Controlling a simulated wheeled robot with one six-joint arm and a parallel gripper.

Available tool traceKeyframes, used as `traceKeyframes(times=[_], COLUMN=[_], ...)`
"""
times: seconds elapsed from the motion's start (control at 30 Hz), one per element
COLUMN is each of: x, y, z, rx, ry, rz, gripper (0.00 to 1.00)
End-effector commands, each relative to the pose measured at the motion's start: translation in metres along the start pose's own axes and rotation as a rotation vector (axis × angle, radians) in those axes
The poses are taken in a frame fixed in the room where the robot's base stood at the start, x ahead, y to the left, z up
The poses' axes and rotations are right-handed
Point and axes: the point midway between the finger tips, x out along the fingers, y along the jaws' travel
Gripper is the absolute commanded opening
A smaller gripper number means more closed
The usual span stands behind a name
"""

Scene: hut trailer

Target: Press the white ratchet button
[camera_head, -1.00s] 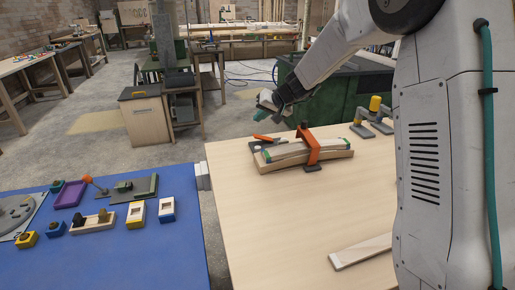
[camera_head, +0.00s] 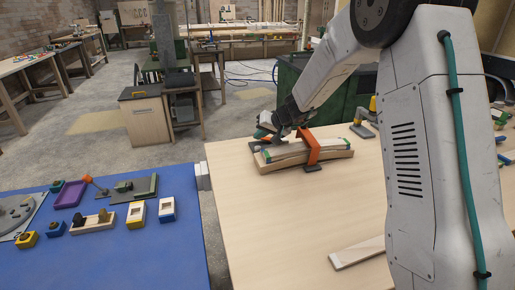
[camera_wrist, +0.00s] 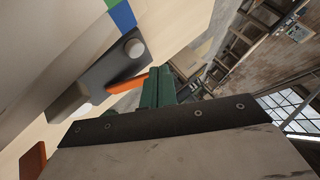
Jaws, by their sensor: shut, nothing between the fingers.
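A round whitish button (camera_wrist: 134,48) sits on a dark grey ratchet plate (camera_wrist: 100,72) in the wrist view. An orange lever (camera_wrist: 128,84) sticks out beside the plate. My gripper's green fingers (camera_wrist: 158,86) are shut and empty, close to the lever's end and apart from the button in the picture. In the head view my gripper (camera_head: 268,135) is low over the left end of the clamped wood and hides most of the ratchet there. The button cannot be made out in the head view. The orange clamp band (camera_head: 311,147) crosses the wood stack (camera_head: 285,162).
The pale wooden table (camera_head: 260,215) is mostly clear in front, with a loose board (camera_head: 355,252) near its front right. A blue table (camera_head: 120,255) with several small blocks and a purple tray (camera_head: 71,193) stands at the left. A grey-and-yellow object (camera_head: 365,128) stands behind.

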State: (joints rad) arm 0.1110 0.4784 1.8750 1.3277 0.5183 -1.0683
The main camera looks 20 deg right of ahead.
Motion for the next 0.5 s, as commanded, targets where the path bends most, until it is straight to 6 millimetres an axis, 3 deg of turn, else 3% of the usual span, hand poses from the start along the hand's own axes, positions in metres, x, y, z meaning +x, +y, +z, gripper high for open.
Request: traceKeyframes(times=[0.5], x=[0.0121], y=[0.0089], z=[0.0087], rx=[-0.001], ry=[0.001], rz=[0.0], gripper=[0.0])
